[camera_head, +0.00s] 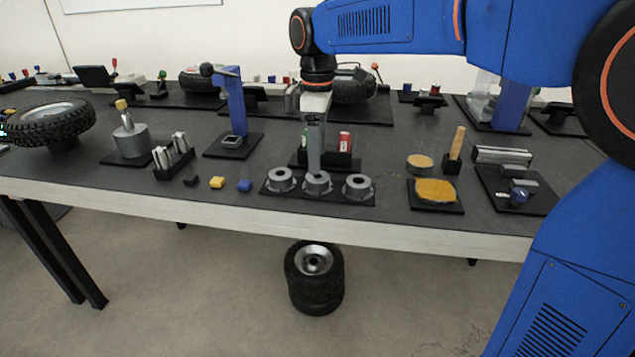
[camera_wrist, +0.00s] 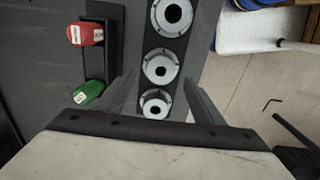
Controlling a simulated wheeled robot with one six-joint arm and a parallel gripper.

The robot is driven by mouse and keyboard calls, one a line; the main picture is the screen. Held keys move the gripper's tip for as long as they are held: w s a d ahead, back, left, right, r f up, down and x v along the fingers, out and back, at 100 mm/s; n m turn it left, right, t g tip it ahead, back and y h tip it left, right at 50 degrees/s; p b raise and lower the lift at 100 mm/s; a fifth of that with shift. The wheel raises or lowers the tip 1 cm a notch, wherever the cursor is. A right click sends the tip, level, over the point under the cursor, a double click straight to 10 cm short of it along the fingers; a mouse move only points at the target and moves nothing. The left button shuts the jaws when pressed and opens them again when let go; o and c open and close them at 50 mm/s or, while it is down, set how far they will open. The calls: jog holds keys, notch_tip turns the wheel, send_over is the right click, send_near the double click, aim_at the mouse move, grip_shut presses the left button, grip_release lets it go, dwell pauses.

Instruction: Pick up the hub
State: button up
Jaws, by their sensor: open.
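Three grey round hubs with dark centre holes sit in a row on a black tray (camera_head: 330,199) at the table's front edge: a left hub (camera_head: 280,180), a middle hub (camera_head: 316,183) and a right hub (camera_head: 358,186). My gripper (camera_head: 316,168) points down over the middle hub and hides part of it. In the wrist view my gripper (camera_wrist: 158,82) is open and empty, its fingers spread on both sides of the row. The middle hub (camera_wrist: 160,68) shows near the fingertips and the left hub (camera_wrist: 155,105) lower between the fingers. The right hub (camera_wrist: 172,15) is farther up.
A black holder with a red item (camera_head: 344,142) and a green item (camera_head: 305,140) stands just behind the hubs. A yellow block (camera_head: 217,183) and a blue block (camera_head: 245,186) lie left of the tray. An orange pad (camera_head: 436,191) lies to the right.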

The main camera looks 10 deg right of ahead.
aim_at(318, 182)
jog(key=shift+s+f, duration=0.1)
jog(key=shift+f, duration=2.75)
jog(key=c, duration=1.3)
